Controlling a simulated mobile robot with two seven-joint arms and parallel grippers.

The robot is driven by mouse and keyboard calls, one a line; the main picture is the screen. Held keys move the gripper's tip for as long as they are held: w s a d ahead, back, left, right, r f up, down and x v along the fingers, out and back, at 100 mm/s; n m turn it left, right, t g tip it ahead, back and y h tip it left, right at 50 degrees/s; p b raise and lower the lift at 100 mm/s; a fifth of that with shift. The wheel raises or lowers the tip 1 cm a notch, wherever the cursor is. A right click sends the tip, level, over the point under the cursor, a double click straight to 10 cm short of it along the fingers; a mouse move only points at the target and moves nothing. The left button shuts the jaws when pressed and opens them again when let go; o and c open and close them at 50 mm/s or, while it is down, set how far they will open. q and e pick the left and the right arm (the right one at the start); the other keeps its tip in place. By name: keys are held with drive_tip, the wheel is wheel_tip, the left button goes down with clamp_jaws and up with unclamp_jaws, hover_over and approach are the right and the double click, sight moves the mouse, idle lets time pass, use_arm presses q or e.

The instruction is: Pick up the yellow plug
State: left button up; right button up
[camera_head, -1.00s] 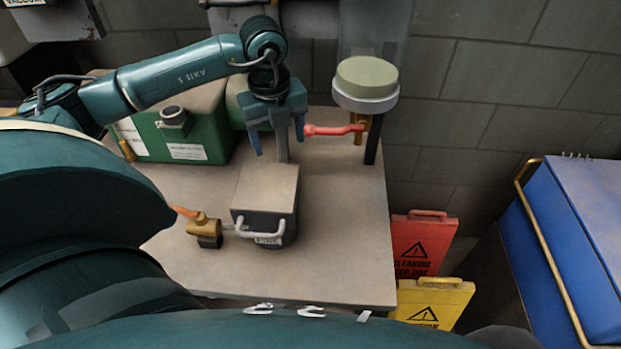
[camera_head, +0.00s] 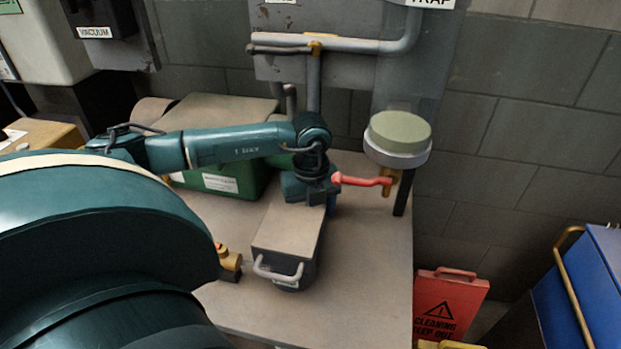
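No thing that I can clearly tell as a yellow plug shows in the head view. The nearest in colour are a pale yellow-green round cap (camera_head: 400,131) on a grey collar at the back right and a brass valve fitting (camera_head: 229,262) at the left, partly hidden by my arm. My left gripper (camera_head: 308,192) points down at the middle of the table, at the far end of a dark box (camera_head: 287,245) with a tan top. Its fingertips are hidden, so I cannot tell their opening or contact. My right gripper is not in view.
A red-handled valve (camera_head: 362,181) is close right of my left gripper. A green case (camera_head: 222,178) stands behind my forearm. Grey pipes (camera_head: 340,45) run above. The table (camera_head: 370,270) is bare at front right. A red sign (camera_head: 447,305) and blue cart (camera_head: 585,285) stand beyond.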

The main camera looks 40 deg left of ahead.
use_arm(q)
wheel_tip(320, 180, down, 3)
drive_tip(key=shift+f, duration=0.15)
drive_tip(key=shift+c, duration=0.3)
drive_tip(key=c, duration=1)
